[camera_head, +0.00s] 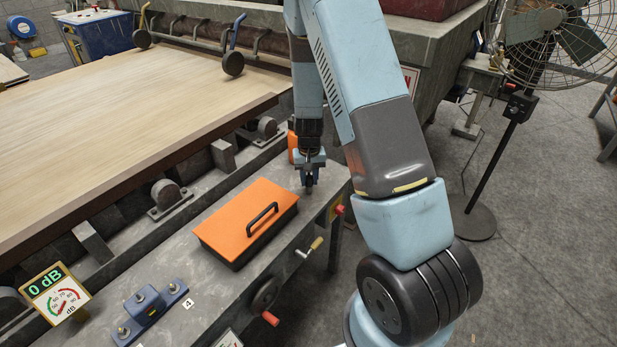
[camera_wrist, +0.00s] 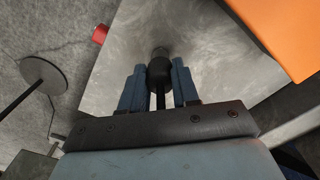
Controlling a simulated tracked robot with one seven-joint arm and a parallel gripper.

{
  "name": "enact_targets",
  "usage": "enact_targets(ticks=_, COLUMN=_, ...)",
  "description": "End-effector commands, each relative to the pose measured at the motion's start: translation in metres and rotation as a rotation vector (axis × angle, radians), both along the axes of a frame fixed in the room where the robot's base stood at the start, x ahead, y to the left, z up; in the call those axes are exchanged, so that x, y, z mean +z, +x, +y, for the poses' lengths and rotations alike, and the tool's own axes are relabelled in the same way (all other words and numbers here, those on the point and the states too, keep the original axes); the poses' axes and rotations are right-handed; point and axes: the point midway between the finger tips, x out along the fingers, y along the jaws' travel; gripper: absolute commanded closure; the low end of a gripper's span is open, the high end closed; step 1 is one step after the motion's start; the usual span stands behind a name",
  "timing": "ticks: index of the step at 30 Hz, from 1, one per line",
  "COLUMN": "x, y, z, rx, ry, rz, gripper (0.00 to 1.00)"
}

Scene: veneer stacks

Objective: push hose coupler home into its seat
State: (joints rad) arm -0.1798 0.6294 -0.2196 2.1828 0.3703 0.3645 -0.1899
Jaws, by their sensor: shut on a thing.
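My gripper (camera_head: 310,170) points down over the far right end of the grey metal bench. In the wrist view its two blue fingers (camera_wrist: 159,72) stand on either side of a dark round piece (camera_wrist: 160,70), which looks like the hose coupler, and are shut on it. A dark rod runs back from the piece between the fingers. The piece's lower end is close to the grey surface; I cannot tell whether it touches or enters anything. No separate seat is clearly visible under it.
An orange-lidded box (camera_head: 245,215) with a black handle lies beside my gripper. A dB gauge (camera_head: 55,292) stands at lower left. A red knob (camera_head: 339,210) and crank handles project from the bench front. A pale veneer sheet (camera_head: 130,120) fills the left. A fan (camera_head: 555,45) stands at right.

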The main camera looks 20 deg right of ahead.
Motion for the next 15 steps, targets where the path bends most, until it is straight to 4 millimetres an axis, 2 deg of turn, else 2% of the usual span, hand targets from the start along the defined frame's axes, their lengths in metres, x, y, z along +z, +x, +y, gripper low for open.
enact_targets(ticks=15, x=-0.0090, y=0.0001, z=-0.0002, rx=0.000, ry=0.000, rz=-0.001, gripper=1.00)
